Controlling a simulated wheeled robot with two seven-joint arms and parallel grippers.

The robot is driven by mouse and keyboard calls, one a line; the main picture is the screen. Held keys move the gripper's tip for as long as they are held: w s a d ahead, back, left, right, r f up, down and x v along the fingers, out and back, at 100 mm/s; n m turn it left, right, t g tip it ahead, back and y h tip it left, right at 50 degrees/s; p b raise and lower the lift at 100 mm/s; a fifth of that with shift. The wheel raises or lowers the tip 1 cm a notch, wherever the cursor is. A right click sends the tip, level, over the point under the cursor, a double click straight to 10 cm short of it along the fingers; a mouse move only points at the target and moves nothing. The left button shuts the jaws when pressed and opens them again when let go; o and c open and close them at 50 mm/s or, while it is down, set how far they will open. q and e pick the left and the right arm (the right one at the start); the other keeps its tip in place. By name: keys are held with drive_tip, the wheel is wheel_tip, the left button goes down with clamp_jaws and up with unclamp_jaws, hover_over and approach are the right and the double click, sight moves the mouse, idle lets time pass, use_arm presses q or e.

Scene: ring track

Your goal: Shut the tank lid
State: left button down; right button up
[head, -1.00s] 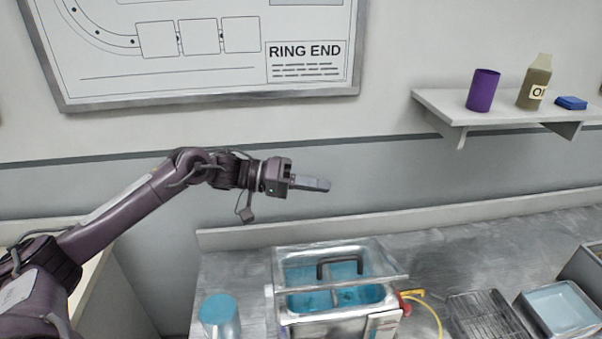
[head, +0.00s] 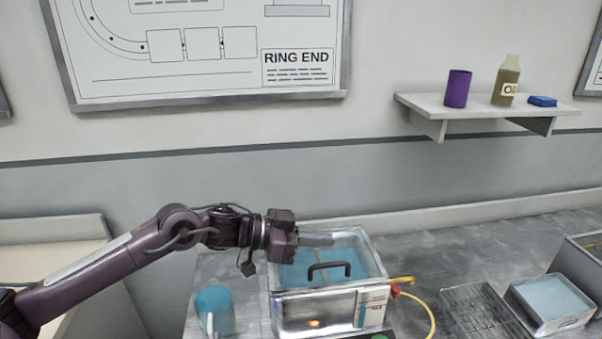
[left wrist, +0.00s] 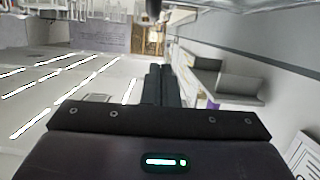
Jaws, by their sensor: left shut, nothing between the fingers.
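The steel tank (head: 318,312) stands on the bench at lower centre in the head view. Its see-through lid (head: 362,262), with a dark bar handle (head: 330,267), lies across the top, and blue shows through it. I see no gap between the lid's front edge and the tank wall. My left gripper (head: 332,240) is over the back part of the lid, fingers together and empty, pointing right. I cannot tell whether it touches the lid. Its shut fingers also show in the left wrist view (left wrist: 161,86). My right gripper is not in view.
A blue cup (head: 212,312) stands left of the tank. A yellow hose (head: 432,318) is at its right, then a wire rack (head: 480,312) and a tray of blue liquid (head: 550,300). A wall shelf (head: 480,107) holds a purple cup (head: 456,88) and a bottle (head: 506,80).

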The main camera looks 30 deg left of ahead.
sight(320, 267)
use_arm(q)
drive_tip(key=shift+s+d+f+m+b, duration=0.15)
drive_tip(key=shift+s+f+m+b, duration=0.1)
drive_tip(key=shift+f, duration=0.3)
drive_tip(key=shift+s+d+f+m+b, duration=0.15)
drive_tip(key=shift+s+f+m, duration=0.1)
drive_tip(key=shift+f, duration=0.3)
drive_tip(key=shift+s+d+f, duration=0.2)
drive_tip(key=shift+f, duration=0.5)
drive_tip(key=shift+f+b, duration=0.25)
drive_tip(key=shift+b, duration=0.05)
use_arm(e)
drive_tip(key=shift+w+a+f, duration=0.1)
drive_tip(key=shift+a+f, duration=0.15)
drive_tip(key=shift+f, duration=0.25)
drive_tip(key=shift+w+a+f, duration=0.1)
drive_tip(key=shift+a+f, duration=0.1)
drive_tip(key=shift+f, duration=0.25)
use_arm(q)
drive_tip(key=shift+s, duration=0.1)
drive_tip(key=shift+d, duration=0.1)
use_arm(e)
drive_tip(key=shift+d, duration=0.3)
